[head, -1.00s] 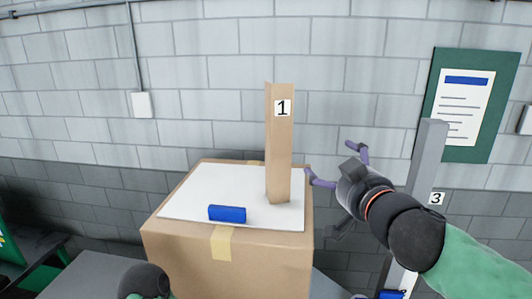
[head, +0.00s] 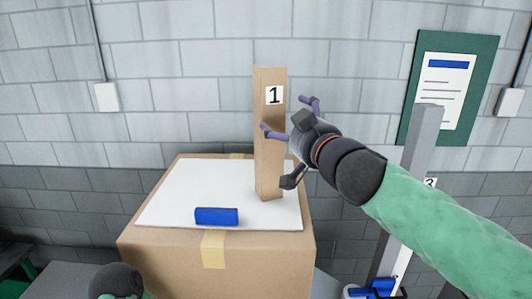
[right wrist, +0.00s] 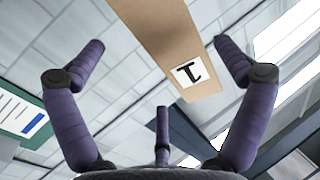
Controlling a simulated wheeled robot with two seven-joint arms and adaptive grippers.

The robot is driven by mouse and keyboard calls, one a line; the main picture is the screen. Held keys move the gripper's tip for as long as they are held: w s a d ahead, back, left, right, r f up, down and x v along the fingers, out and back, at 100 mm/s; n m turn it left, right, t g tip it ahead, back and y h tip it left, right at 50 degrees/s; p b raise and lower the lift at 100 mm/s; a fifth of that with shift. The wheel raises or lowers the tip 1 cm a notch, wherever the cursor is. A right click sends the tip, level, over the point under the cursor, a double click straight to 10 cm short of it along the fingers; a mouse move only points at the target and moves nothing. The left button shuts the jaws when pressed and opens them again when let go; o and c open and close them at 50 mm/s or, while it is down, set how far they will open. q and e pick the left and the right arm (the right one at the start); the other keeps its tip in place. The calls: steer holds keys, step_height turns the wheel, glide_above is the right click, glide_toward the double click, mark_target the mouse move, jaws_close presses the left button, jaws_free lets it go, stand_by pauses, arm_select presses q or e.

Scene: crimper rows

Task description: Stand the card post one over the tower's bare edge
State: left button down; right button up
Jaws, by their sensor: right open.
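Card post one (head: 268,150) is a tall brown cardboard post with a white label "1". It stands upright on the white sheet (head: 180,190) on top of a cardboard box (head: 180,262), near the sheet's right side. My right gripper (head: 288,116) is open at the post's upper right side, close to the label. In the right wrist view the post (right wrist: 160,35) runs between the spread purple fingers, with the label nearer the right finger; I cannot tell whether they touch it. My left gripper is not in view. I cannot tell which thing is the tower.
A blue block (head: 216,216) lies at the sheet's front. A grey post (head: 418,160) labelled 3 stands at the right, partly behind my right arm, with blue parts (head: 378,288) at its foot. A green notice board (head: 451,90) hangs on the block wall.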

mark_target(279, 119)
steer(key=x, duration=0.4)
steer(key=shift+w+a+f, duration=0.25)
steer(key=shift+a+f, duration=0.05)
steer(key=shift+f, duration=0.05)
steer(key=shift+s+d+r, duration=0.1)
steer(key=shift+s+d, duration=0.15)
steer(key=shift+s, duration=0.05)
steer(key=shift+c, duration=1.1)
steer(key=shift+w+a, duration=0.1)
steer(key=c, duration=1)
steer(key=shift+c, duration=1.4)
